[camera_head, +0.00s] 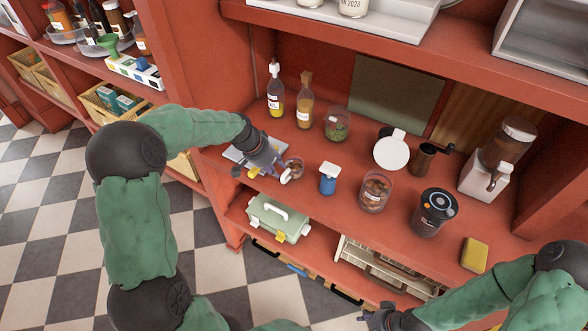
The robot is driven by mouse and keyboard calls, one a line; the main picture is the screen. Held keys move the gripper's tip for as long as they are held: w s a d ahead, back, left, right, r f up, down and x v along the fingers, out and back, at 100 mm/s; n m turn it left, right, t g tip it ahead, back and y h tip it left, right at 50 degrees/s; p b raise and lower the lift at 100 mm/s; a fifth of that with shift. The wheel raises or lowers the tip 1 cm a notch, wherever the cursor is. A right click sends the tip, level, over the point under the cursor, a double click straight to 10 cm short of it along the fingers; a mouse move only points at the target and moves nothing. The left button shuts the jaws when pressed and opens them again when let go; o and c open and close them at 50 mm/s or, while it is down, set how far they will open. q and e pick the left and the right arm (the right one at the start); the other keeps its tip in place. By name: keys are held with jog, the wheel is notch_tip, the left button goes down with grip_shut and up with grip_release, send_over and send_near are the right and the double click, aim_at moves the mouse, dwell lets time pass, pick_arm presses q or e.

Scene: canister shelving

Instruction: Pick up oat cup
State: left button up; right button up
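A small clear cup with brown contents (296,167) stands on the red shelf at the centre left; it may be the oat cup, though its contents are too small to tell. My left gripper (280,170) is right at its left side, pointing right and down. A small white part shows at the fingertips, in front of the cup. I cannot tell whether the fingers are shut on the cup or only beside it. My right gripper (376,318) is low at the bottom edge, far from the cup, and its fingers are unclear.
A blue container with a white top (328,179) stands just right of the cup. A jar of brown pieces (374,193), a dark-lidded canister (432,213) and a grinder (424,159) stand farther right. Two bottles (304,104) and a green-filled glass (338,124) stand behind. A yellow sponge (474,255) lies right.

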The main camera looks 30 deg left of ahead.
aim_at(284, 175)
pick_arm(q)
jog(key=shift+b+x, duration=0.35)
jog(key=shift+x, duration=2.6)
jog(key=shift+w+d+r, duration=0.1)
jog(key=shift+w+r, duration=0.05)
grip_shut()
